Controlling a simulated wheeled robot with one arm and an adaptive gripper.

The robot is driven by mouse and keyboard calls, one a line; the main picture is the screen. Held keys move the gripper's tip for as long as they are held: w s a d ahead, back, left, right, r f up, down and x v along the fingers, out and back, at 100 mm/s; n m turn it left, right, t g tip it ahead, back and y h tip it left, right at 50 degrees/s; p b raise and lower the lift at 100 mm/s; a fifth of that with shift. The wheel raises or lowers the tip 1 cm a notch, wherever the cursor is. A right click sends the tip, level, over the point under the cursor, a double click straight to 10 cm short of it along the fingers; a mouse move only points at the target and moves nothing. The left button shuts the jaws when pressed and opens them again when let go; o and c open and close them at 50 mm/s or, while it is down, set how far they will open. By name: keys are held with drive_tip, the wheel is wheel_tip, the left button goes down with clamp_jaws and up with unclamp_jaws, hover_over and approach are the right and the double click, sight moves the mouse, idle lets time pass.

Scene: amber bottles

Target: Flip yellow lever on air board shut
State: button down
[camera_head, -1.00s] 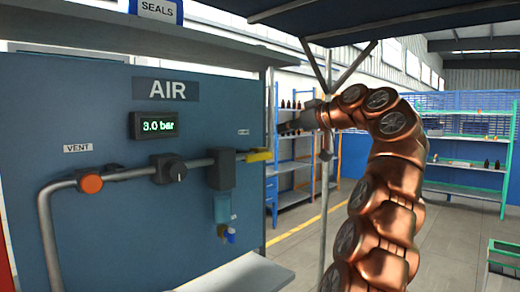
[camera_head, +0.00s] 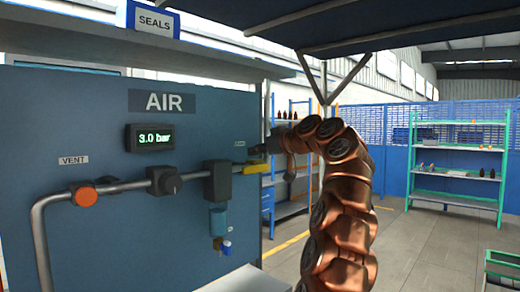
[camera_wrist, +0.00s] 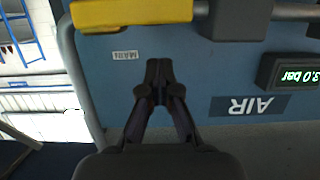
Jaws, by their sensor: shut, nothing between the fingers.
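The blue air board (camera_head: 90,120) fills the left of the head view. Its yellow lever (camera_head: 251,169) sits at the right end of the grey pipe, lying along the pipe's line. In the wrist view the yellow lever (camera_wrist: 130,12) is at the top left, and the picture is upside down. My gripper (camera_head: 262,149) is near the board's right edge, just above the lever in the head view. In the wrist view my gripper (camera_wrist: 159,64) is shut and empty, pointing at the board near the MAIN label (camera_wrist: 125,55), apart from the lever.
On the pipe are an orange vent button (camera_head: 85,196), a black knob (camera_head: 164,181) and a dark block (camera_head: 217,180). A display (camera_head: 150,137) reads 3.0 bar. A blue filter bowl (camera_head: 218,221) hangs below. A shelf overhangs the board. Open floor lies to the right.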

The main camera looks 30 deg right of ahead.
sight(254, 169)
drive_tip(key=shift+w+f+b, duration=0.1)
drive_tip(key=shift+f+b, duration=0.3)
drive_tip(key=shift+f, duration=1.1)
